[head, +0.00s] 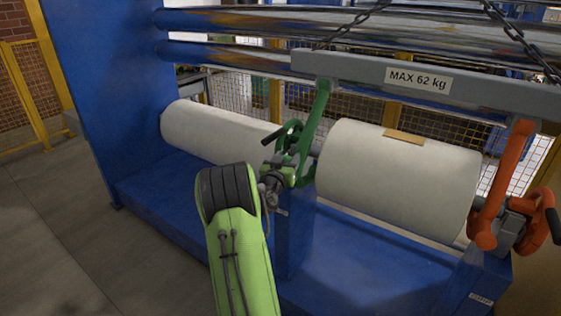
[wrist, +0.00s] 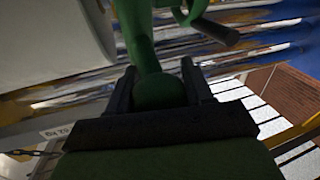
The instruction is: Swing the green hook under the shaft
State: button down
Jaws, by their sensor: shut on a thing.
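The green hook (head: 313,115) hangs from the left end of a grey lifting beam (head: 350,72) in the head view. Its lower part is beside the left end of the large white roll, at the shaft. My gripper (head: 275,183) is at the hook's lower end. In the wrist view, my gripper (wrist: 158,95) is shut on the hook's rounded green end (wrist: 160,88), with a dark finger on each side. The shaft (head: 314,149) shows only as a short piece between hook and roll. I cannot tell whether the hook is under it.
The large white roll (head: 375,185) carries a small tan piece (head: 404,136). An orange hook (head: 500,190) hangs at the beam's right end. A black handle (head: 284,132) juts out near the green hook. A blue stand (head: 293,240) rises below; chains hold the beam.

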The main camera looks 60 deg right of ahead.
jog(key=d+f+b, duration=0.2)
jog(key=d+f, duration=0.1)
jog(key=s+d+f+b, duration=0.1)
jog(key=d+f, duration=0.1)
jog(key=shift+f, duration=0.15)
jog(key=shift+d+f+b, duration=0.4)
jog(key=shift+d+b, duration=0.05)
jog(key=shift+d, duration=0.5)
jog(key=shift+r, duration=0.2)
jog(key=c, duration=0.8)
grip_release()
jog(key=o, duration=0.3)
jog(key=shift+s+f, duration=0.1)
jog(key=shift+f, duration=0.1)
jog(key=a+b, duration=0.1)
jog(key=a, duration=0.4)
jog(key=s+a, duration=0.1)
jog(key=a, duration=0.4)
jog(key=a+b, duration=0.1)
jog(key=a, duration=0.4)
jog(key=shift+s+a+b, duration=0.3)
jog(key=shift+s, duration=0.05)
